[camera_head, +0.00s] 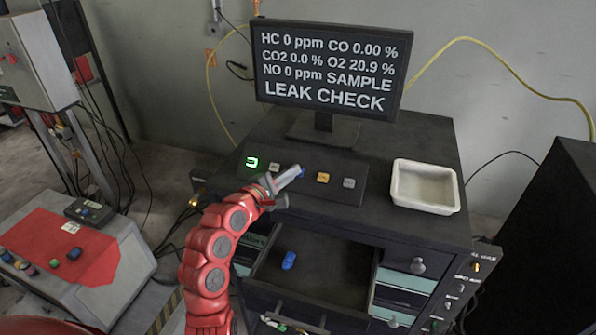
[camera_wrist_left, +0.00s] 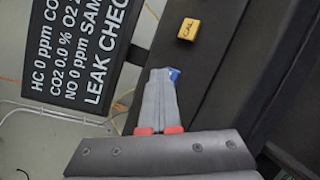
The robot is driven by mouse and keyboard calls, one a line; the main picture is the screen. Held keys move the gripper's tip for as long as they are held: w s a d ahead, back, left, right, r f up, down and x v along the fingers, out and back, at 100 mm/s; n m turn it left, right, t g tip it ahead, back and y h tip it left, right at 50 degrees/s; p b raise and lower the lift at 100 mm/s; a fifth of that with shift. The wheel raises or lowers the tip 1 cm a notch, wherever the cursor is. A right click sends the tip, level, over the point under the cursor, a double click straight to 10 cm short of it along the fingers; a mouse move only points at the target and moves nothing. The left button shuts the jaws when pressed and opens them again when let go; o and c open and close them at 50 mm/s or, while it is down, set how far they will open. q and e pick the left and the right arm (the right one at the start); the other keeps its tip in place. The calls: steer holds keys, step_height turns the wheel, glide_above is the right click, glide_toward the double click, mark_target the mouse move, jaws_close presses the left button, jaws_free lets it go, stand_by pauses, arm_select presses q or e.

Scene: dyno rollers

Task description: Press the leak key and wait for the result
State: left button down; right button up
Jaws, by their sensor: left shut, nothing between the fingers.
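My left gripper (camera_head: 296,172) is shut and empty, with its fingertips at a blue key (camera_head: 302,172) on the dark key panel (camera_head: 335,193). The fingers hide most of this key and its label. In the wrist view the shut fingertips (camera_wrist_left: 160,72) overlap the blue key (camera_wrist_left: 174,74); I cannot tell whether it is pressed down. The monitor (camera_head: 330,65) above the panel reads "LEAK CHECK" under gas values, with O2 at 20.9 %. My right gripper is not in view.
A yellow CAL key (camera_wrist_left: 188,29) and grey keys (camera_head: 349,183) share the panel with a green lit digit (camera_head: 252,162). A white tray (camera_head: 425,187) stands right of it. Below, an open drawer (camera_head: 325,287) holds a blue object (camera_head: 289,260).

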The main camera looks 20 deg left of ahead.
arm_select(q)
steer(key=shift+s+r+p, duration=0.4)
steer(key=shift+s+r, duration=0.05)
steer(key=shift+r, duration=0.1)
steer(key=s+r+p, duration=0.2)
steer(key=r+p, duration=0.1)
steer(key=shift+s+r, duration=0.1)
steer(key=shift+s, duration=0.05)
steer(key=shift+s+r+p, duration=0.25)
steer(key=shift+s+p, duration=0.05)
steer(key=shift+s, duration=0.15)
steer(key=shift+a, duration=0.1)
stand_by(0.4)
